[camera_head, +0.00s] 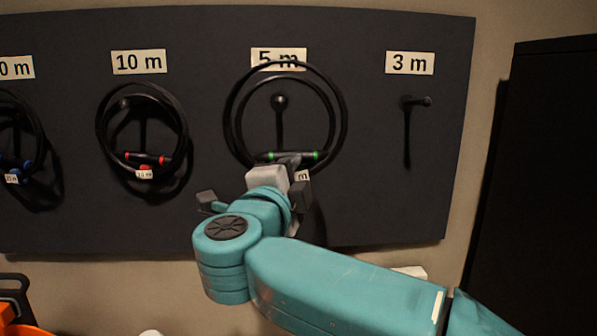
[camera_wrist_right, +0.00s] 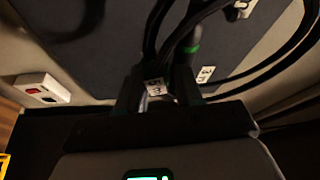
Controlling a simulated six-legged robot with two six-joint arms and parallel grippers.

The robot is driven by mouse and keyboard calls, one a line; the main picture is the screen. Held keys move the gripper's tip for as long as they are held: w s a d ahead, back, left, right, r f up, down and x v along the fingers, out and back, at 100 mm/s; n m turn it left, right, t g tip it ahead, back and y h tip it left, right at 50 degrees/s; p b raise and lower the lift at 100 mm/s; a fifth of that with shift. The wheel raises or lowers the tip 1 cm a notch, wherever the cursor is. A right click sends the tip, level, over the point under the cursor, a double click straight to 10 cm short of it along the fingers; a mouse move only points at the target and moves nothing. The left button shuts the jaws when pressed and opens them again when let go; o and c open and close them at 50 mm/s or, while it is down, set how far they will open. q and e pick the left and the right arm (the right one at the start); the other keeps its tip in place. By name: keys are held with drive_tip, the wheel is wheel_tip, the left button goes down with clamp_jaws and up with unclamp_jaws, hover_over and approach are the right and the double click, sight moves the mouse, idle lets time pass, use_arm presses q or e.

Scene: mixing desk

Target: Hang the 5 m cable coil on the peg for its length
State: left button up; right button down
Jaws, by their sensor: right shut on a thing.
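The 5 m cable coil (camera_head: 343,122) is black with green-ringed connectors and a white tag. My right gripper (camera_head: 290,168) is shut on the coil's lower part, by the connectors, and holds it upright in front of the board. The 5 m peg (camera_head: 280,101) shows inside the loop, below the coil's top, which overlaps the 5 m label (camera_head: 278,58). I cannot tell whether the loop is around the peg or still in front of its tip. In the right wrist view the tag (camera_wrist_right: 153,86) and a green-ringed connector (camera_wrist_right: 192,47) show at the jaws. My left gripper is not in view.
A red-marked coil (camera_head: 182,125) hangs under the 10 m label (camera_head: 138,62); a blue-marked coil (camera_head: 40,140) hangs at the far left. The 3 m peg (camera_head: 416,101) is bare. A dark cabinet (camera_head: 540,190) stands at the right. An orange item (camera_head: 18,312) is at lower left.

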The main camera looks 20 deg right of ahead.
drive_tip(key=shift+s+d+r, duration=0.25)
drive_tip(key=shift+s+d, duration=0.05)
drive_tip(key=shift+d, duration=0.35)
drive_tip(key=shift+w+a+f+p, duration=0.1)
drive_tip(key=shift+w+a+p, duration=0.1)
drive_tip(key=shift+w, duration=0.3)
drive_tip(key=shift+w+a+p, duration=0.1)
drive_tip(key=shift+w+p, duration=0.05)
drive_tip(key=shift+w, duration=0.3)
drive_tip(key=shift+w+d, duration=0.2)
drive_tip(key=shift+d, duration=0.25)
drive_tip(key=shift+w+d+p, duration=0.1)
drive_tip(key=shift+w+p, duration=0.15)
drive_tip(key=shift+p, duration=0.1)
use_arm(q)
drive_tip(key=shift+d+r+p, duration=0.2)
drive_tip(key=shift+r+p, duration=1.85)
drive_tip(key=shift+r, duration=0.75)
use_arm(e)
drive_tip(key=w+d+f, duration=0.2)
drive_tip(key=w, duration=0.7)
drive_tip(key=shift+w+d+f, duration=0.15)
drive_tip(key=shift+d+f, duration=0.05)
